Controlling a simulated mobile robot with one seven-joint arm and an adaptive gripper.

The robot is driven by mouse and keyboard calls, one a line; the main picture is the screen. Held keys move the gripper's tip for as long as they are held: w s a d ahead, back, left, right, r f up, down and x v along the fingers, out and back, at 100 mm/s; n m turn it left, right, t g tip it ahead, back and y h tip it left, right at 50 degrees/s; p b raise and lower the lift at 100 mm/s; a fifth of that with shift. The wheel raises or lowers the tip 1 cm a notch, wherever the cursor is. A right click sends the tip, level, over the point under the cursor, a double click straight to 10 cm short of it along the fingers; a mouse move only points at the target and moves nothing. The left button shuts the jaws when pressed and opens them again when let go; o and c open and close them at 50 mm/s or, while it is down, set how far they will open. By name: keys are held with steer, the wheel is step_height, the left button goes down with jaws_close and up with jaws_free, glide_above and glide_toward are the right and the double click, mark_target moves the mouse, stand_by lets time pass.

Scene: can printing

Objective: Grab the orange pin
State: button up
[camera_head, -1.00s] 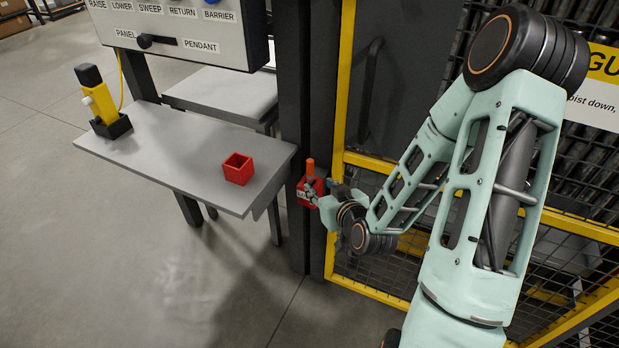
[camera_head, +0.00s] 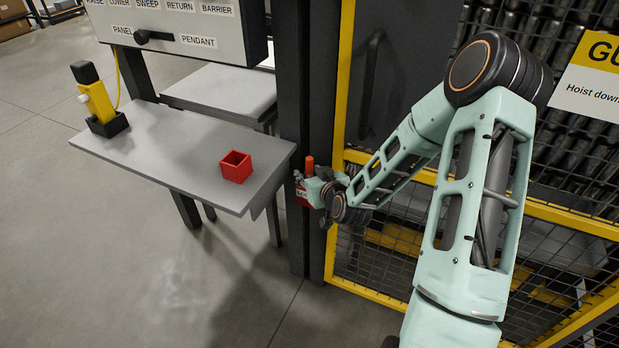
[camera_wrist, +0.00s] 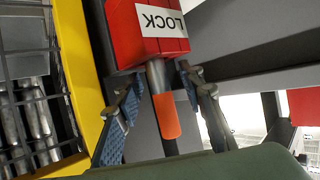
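The orange pin (camera_head: 309,162) stands upright from a red lock box on the dark post in the head view. In the wrist view the pin's orange grip (camera_wrist: 167,116) sits on a grey metal shaft that enters the red box (camera_wrist: 125,38) with its LOCK label. My gripper (camera_wrist: 157,82) is open, with one finger on each side of the pin. Gaps show between the fingers and the pin. In the head view my gripper (camera_head: 301,183) is at the red box and partly covers it (camera_head: 302,197).
A grey table (camera_head: 165,160) to the left holds an open red box (camera_head: 236,167) and a yellow and black pendant (camera_head: 98,100) in a black holder. A labelled control panel (camera_head: 180,20) is above. Yellow-framed mesh fencing (camera_head: 390,260) lies close behind my arm.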

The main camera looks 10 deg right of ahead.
jaws_close()
steer(key=shift+r, duration=0.15)
stand_by(0.4)
